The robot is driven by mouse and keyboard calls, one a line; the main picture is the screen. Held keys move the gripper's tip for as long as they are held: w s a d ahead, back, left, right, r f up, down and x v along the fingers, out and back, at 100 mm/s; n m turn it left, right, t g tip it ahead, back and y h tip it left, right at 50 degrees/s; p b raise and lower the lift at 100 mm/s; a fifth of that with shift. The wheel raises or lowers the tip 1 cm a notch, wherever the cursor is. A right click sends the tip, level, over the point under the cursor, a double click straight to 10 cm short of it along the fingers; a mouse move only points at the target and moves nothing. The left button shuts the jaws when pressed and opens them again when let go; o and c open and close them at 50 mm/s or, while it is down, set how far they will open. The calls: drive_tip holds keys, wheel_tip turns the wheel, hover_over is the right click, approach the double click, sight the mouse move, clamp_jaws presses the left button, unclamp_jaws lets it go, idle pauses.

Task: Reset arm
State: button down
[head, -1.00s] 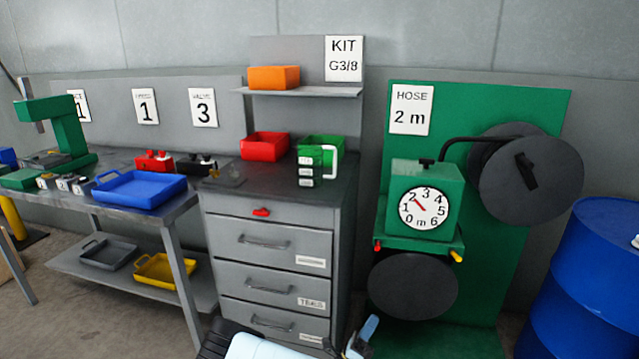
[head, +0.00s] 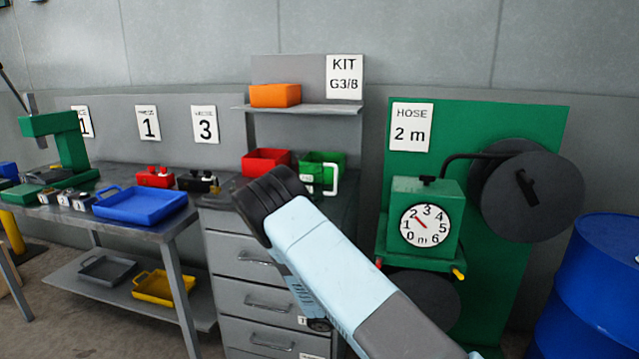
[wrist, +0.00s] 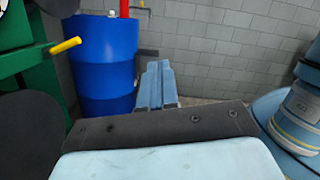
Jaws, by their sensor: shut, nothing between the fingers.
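My arm (head: 330,270) rises from the bottom right of the head view, pale blue with a black joint at its upper end. It crosses in front of the grey drawer cabinet. In the wrist view my gripper (wrist: 157,82) has its two blue fingers side by side, touching, with nothing held. It points toward the brick wall, to the right of a blue barrel (wrist: 103,65). The fingertips cannot be made out in the head view, where my arm covers part of the cabinet.
The drawer cabinet (head: 235,285) has red (head: 258,162) and green bins on top. A bench on the left carries a blue tray (head: 140,205). The green hose station (head: 490,270) with its dial stands right of the cabinet. The blue barrel also shows at the far right (head: 600,270).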

drive_tip(key=s+d+r+m+t+y, duration=0.1)
drive_tip(key=s+r+m+t+y, duration=0.2)
drive_tip(key=s+r+m+y, duration=0.3)
drive_tip(key=s+d+r+m+t+y, duration=0.1)
drive_tip(key=s+r+m+t+y, duration=0.2)
drive_tip(key=r, duration=1.4)
drive_tip(key=s+d+r+m+t+y, duration=0.1)
drive_tip(key=s+r+m+t+y, duration=0.2)
drive_tip(key=s+r+m+y, duration=0.7)
drive_tip(key=s+r, duration=0.2)
drive_tip(key=s, duration=0.1)
drive_tip(key=shift+s+r+t+y, duration=0.15)
drive_tip(key=shift+t+y, duration=0.15)
drive_tip(key=shift+t, duration=0.1)
